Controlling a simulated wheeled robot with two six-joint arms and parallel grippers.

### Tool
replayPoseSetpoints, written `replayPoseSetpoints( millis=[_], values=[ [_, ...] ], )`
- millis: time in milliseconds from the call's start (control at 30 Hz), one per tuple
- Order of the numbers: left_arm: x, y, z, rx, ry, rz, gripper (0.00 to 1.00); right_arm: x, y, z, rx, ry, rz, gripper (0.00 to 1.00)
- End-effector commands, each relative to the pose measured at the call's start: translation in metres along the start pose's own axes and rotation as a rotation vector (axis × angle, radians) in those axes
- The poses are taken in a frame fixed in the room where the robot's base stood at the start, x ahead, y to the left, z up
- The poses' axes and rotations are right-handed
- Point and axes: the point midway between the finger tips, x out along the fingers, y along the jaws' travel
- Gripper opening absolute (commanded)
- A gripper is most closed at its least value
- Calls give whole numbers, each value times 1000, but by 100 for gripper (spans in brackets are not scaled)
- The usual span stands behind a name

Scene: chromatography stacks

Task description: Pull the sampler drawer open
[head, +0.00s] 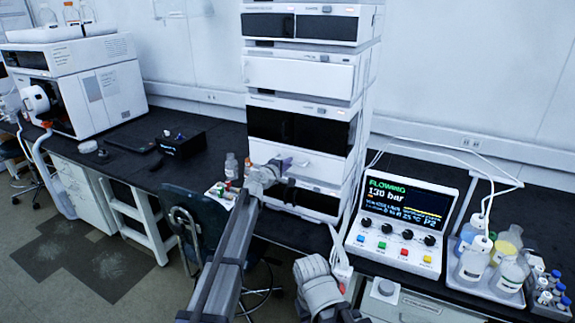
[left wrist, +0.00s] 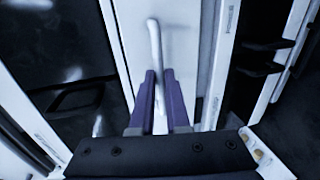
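The sampler drawer (head: 325,167) is a white panel low in the instrument stack, between dark-windowed units. Its front fills the middle of the left wrist view (left wrist: 190,40), with a white bar handle (left wrist: 154,40). My left gripper (head: 284,164) is at the drawer front. In the left wrist view its purple fingers (left wrist: 159,75) lie on both sides of the handle, close against it, and look shut on it. The drawer looks flush or nearly so with the stack; my gripper hides part of its front. My right gripper's fingers do not show.
A control box with a lit screen (head: 405,222) stands right of the stack. Beyond it are bottles in a tray (head: 487,278) and small vials. Small bottles (head: 231,167) stand left of the drawer. A dark chair (head: 195,222) stands before the bench on the left.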

Motion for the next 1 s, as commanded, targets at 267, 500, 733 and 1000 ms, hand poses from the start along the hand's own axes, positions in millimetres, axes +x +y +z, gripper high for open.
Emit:
replayPoseSetpoints(
  millis=[267, 500, 733, 1000],
  values=[
    [0, 0, 0, 1, 0, -1, 0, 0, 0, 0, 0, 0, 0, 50],
    [0, 0, 0, 1, 0, -1, 0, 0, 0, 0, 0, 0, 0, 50],
    [0, 0, 0, 1, 0, -1, 0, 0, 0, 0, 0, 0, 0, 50],
    [0, 0, 0, 1, -1, -1, 0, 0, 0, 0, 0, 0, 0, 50]
  ],
)
